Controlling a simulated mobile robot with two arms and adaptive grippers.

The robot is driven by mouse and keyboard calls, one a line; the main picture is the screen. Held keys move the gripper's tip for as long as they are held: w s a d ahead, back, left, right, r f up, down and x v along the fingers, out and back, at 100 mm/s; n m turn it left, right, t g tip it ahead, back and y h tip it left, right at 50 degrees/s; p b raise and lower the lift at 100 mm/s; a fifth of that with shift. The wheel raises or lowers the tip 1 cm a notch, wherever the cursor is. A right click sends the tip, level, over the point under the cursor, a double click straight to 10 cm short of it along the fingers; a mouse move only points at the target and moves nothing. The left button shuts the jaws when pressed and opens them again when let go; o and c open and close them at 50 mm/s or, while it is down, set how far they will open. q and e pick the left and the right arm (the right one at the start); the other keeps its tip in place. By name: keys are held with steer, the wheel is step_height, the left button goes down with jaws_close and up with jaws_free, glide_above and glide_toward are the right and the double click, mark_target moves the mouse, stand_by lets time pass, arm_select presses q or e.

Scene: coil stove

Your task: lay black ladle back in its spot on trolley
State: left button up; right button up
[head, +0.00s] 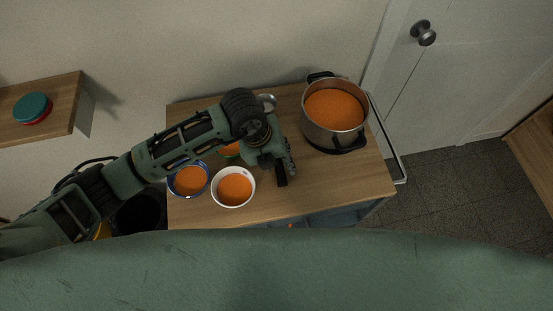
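My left gripper (286,170) is over the middle of the wooden trolley top (290,208), between the bowls and the pot, seen from above. Its dark fingers are small and partly covered by its own body, so I cannot tell whether it is open or shut, or on what. I cannot make out the black ladle for sure. A small shiny grey rounded thing (268,99) shows at the trolley's back edge, partly hidden behind my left arm; I cannot tell what it is. My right gripper is not in view.
A steel pot (319,134) of orange soup stands at the back right. A white bowl (233,203), a blue bowl (205,190) and a partly hidden green bowl (230,153) hold orange soup at left. A rail (400,165) runs along the right side. Front right top is clear.

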arm_select(q)
steer(key=shift+r, duration=0.35)
steer(key=b+v, duration=0.1)
steer(key=v, duration=1)
steer(key=shift+a+r+b, duration=0.2)
steer(key=shift+r+b, duration=0.1)
steer(key=shift+b, duration=0.1)
